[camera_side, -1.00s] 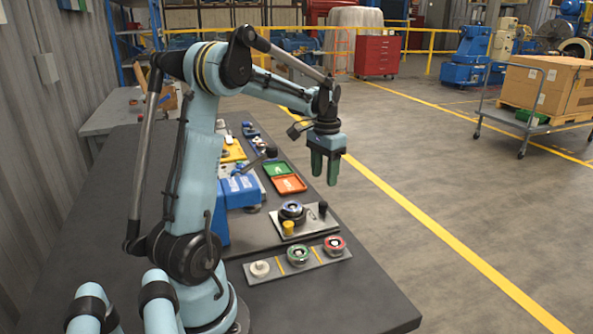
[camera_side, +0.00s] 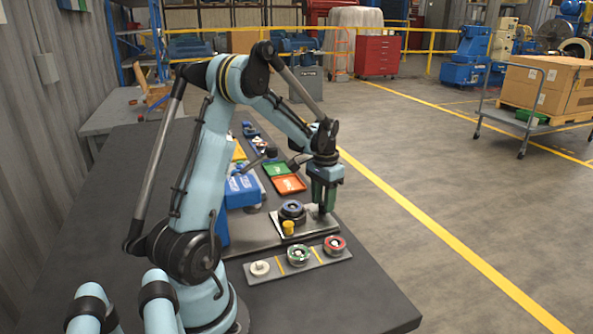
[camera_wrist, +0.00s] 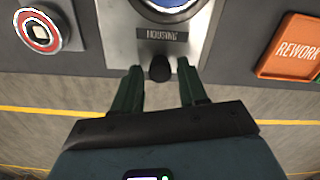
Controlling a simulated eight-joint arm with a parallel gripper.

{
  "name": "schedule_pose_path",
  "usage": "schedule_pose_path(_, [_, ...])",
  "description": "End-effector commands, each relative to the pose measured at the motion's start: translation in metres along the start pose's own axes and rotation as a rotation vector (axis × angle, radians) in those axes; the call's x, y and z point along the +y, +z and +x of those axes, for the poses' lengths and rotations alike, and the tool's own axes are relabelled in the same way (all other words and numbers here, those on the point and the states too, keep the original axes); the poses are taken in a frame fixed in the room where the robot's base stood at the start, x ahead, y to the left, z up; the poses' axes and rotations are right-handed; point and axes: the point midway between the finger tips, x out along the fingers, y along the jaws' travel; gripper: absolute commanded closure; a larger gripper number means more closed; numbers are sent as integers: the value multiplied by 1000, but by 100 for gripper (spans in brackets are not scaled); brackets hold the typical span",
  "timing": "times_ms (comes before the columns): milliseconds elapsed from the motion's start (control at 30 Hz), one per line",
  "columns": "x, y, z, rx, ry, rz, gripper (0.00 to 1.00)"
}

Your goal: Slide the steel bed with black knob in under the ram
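The steel bed (camera_side: 276,218) is a flat pale plate on the bench. In the wrist view my gripper (camera_wrist: 160,72) is open, one finger on each side of the knob with gaps. The blue press (camera_side: 243,190) stands left of the bed; its ram is not clearly visible.
A grey strip (camera_side: 316,258) in front of the bed holds a white part (camera_side: 260,268), a green-ringed part (camera_side: 298,254) and a red-ringed part (camera_side: 335,245). Orange (camera_side: 289,185) and green (camera_side: 277,169) trays lie behind. The bench edge is close on the right.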

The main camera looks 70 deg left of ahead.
Motion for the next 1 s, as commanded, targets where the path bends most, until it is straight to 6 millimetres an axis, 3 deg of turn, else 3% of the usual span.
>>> schedule_pose_path(33, [0,0,0,0,0,0,66])
schedule_pose_path(267, [0,0,0,0,0,0,100])
schedule_pose_path(567, [-1,4,0,0,0,-1,100])
schedule_pose_path(667, [-6,18,-1,0,0,-4,100])
schedule_pose_path(1000, [-26,92,-1,0,-1,-5,100])
